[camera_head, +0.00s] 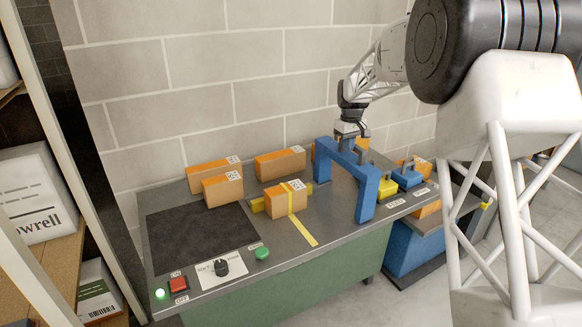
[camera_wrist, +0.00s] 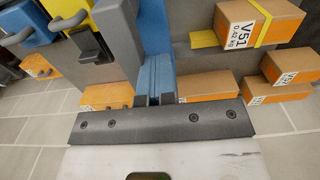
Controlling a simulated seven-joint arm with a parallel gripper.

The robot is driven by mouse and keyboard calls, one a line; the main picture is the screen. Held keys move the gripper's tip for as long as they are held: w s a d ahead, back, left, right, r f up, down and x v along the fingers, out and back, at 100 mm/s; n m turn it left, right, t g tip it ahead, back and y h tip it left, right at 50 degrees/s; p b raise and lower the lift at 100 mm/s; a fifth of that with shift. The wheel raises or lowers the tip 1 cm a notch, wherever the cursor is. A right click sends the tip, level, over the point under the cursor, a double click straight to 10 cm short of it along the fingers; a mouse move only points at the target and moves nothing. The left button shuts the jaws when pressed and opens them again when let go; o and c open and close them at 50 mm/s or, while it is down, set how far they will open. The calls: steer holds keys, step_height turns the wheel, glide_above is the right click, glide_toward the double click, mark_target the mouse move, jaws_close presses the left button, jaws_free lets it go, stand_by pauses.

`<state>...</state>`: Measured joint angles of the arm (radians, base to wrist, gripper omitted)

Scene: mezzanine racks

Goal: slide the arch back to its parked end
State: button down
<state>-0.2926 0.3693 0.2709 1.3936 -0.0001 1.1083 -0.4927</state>
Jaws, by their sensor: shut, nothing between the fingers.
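The blue arch (camera_head: 367,198) stands across the metal bench (camera_head: 330,225), right of its middle. In the wrist view, its blue beam (camera_wrist: 153,30) runs away from just beyond the fingers. My gripper (camera_head: 347,134) is at the top of the arch, near the wall-side end of the beam. Its fingers also show in the wrist view (camera_wrist: 154,101); they are shut and empty, close against the arch. I cannot tell if they touch it. A yellow stripe (camera_head: 304,233) marks the bench top left of the arch.
A yellow-strapped carton (camera_head: 287,204) and several other cartons (camera_head: 222,189) are left of the arch. A yellow handled block (camera_head: 386,189) and a blue one (camera_head: 407,178) sit close on its right. A black mat (camera_head: 195,240) and a control panel (camera_head: 220,268) are at left.

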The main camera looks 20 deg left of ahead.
steer(key=shift+w+d, duration=0.25)
steer(key=shift+s+a, duration=0.15)
steer(key=shift+s+a, duration=0.35)
steer(key=shift+s, duration=0.05)
stand_by(0.4)
step_height(320, 180, up, 10)
stand_by(1.3)
